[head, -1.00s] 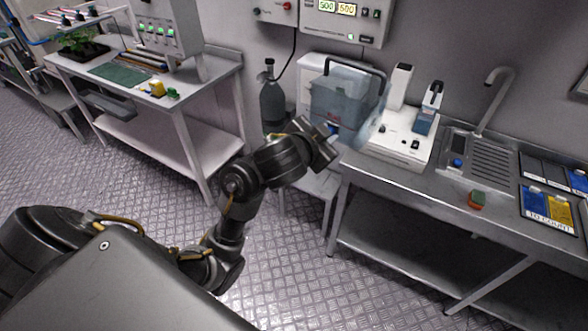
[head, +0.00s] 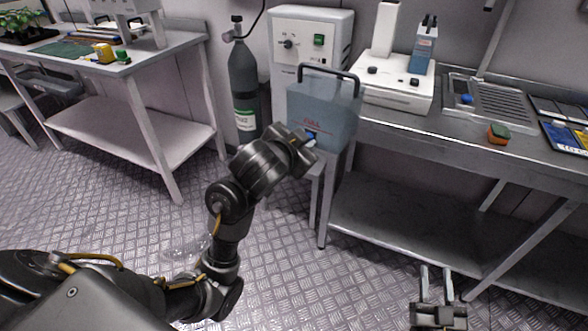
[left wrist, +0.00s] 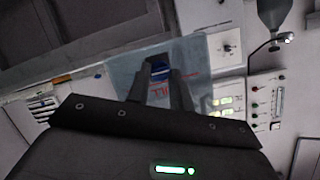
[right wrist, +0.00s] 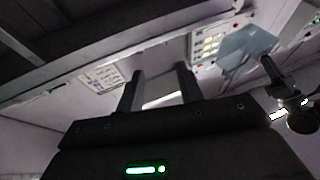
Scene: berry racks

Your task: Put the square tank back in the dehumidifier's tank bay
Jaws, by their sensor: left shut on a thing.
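The square tank (head: 325,112) is translucent blue-grey with a black handle and red marking on its front. It appears roughly upright in front of the white dehumidifier (head: 335,28), which has a knob and a green switch. The tank hides the cabinet's lower part, and I cannot make out the bay. My left gripper (head: 312,142) is shut on the tank at a blue part of its front; the left wrist view shows the blue part (left wrist: 158,67) between the fingers. The tank also shows in the right wrist view (right wrist: 247,47). My right gripper (head: 436,282) is open and empty, low at right.
A steel bench (head: 400,140) stands close right of the tank, carrying a white instrument (head: 395,93). A dark gas cylinder (head: 243,80) stands left of the dehumidifier. A low stand (head: 317,190) shows below the tank. The floor at left is open.

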